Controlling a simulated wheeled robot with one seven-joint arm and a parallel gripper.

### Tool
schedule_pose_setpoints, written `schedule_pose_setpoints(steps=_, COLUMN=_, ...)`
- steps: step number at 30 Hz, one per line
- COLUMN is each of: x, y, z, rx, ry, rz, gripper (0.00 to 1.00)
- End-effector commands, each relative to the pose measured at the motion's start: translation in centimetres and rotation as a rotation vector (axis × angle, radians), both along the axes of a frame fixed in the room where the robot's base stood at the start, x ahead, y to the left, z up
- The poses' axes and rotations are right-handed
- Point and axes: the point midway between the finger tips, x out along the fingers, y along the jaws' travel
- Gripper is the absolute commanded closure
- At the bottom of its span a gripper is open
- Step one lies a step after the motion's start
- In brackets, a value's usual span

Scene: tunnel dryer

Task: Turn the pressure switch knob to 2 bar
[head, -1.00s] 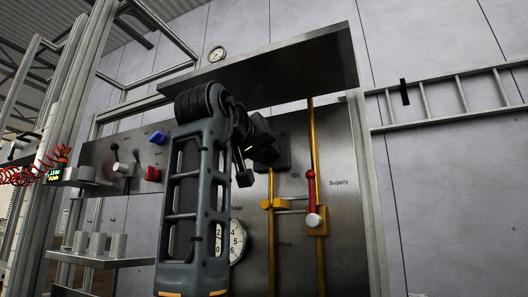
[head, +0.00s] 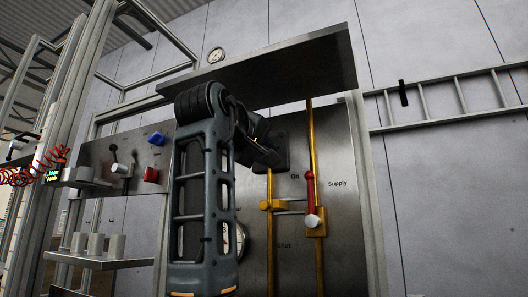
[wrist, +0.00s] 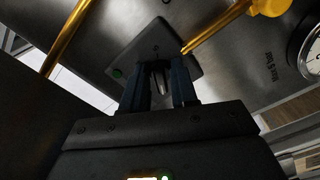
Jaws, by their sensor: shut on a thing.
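The pressure switch appears as a dark square plate (wrist: 157,48) on the metal panel, with a small green spot (wrist: 117,73) near one corner. Its grey knob (wrist: 158,80) sits between the fingers of my gripper (wrist: 160,88), which is shut on it. The fingers hide much of the knob, and I cannot read any scale or setting. In the head view the dark plate (head: 283,148) is partly covered by my gripper (head: 266,155). A round gauge (wrist: 314,52) is cut off at the right of the wrist view; my arm mostly covers it in the head view.
A yellow pipe with a red-handled valve (head: 311,190) runs right of the switch, and another yellow pipe (head: 270,225) runs below it. A metal hood (head: 290,75) juts out above. A red knob (head: 151,174) and a blue knob (head: 157,138) are at left.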

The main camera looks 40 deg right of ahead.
Motion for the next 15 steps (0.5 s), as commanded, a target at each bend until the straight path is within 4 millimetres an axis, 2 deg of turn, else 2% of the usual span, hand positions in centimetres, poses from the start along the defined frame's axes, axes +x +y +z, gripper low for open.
schedule_pose_setpoints(steps=14, x=0.02, y=-0.08, z=-0.24, rx=0.000, ry=0.014, rz=-0.001, gripper=1.00)
schedule_pose_setpoints(steps=15, x=0.02, y=-0.08, z=-0.24, rx=0.000, ry=0.014, rz=-0.001, gripper=0.68)
